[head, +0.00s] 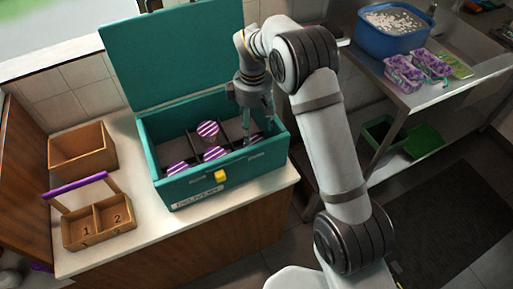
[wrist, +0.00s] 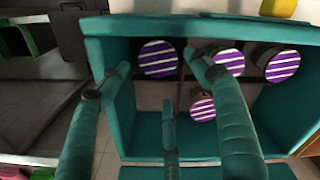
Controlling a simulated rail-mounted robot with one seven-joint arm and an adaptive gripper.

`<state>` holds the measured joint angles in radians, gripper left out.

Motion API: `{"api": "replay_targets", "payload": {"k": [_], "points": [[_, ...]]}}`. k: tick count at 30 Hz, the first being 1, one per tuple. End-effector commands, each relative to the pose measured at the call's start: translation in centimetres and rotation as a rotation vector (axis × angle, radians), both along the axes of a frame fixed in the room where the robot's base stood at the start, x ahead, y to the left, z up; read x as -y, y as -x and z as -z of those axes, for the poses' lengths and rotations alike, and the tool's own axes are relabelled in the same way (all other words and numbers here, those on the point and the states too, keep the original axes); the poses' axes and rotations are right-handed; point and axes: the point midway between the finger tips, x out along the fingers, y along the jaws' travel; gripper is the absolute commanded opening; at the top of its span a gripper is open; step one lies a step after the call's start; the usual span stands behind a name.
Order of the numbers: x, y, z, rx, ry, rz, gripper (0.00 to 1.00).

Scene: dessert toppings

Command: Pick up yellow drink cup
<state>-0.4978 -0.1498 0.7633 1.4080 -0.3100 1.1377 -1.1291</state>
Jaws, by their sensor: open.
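No cup that is clearly yellow shows. Several round cups with purple-and-white striped lids stand in the teal delivery box (head: 160,135). One lid (head: 208,129) is at the back, another (head: 215,153) in the middle and another (head: 177,168) at the front left. A striped lid (head: 257,137) at the box's right end is partly hidden by my gripper (head: 259,130). In the wrist view my gripper (wrist: 157,64) is open, with its fingertips on either side of that lid (wrist: 158,58). Contact cannot be told. Cup sides and contents are mostly hidden.
Dark dividers split the box, and its lid (head: 172,50) stands open behind. A yellow latch (head: 221,176) is on the front. A wooden caddy (head: 98,222) marked 1 and 2 and a wooden box (head: 82,150) stand left. A blue tub (head: 392,40) sits on the right-hand metal table.

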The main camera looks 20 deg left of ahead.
Motion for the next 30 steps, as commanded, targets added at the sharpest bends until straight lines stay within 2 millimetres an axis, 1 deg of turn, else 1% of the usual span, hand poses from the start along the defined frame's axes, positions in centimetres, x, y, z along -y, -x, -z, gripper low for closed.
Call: {"api": "replay_targets", "payload": {"k": [3, 6, 13, 18, 21, 24, 30], "points": [[0.0, 0.2, 2.0, -0.005, 0.002, -0.004, 0.64], [0.0, 0.1, 3.3, -0.003, 0.002, -0.004, 0.64], [0.1, 0.0, 5.1, -0.003, 0.003, -0.002, 0.64], [0.2, -0.2, 7.7, -0.004, 0.003, -0.001, 0.64], [0.1, -0.2, 8.9, -0.002, 0.001, -0.002, 0.64], [0.1, -0.3, 9.4, -0.001, 0.0, -0.001, 0.64], [0.1, -0.3, 9.5, 0.0, -0.001, -0.001, 0.64]]}}
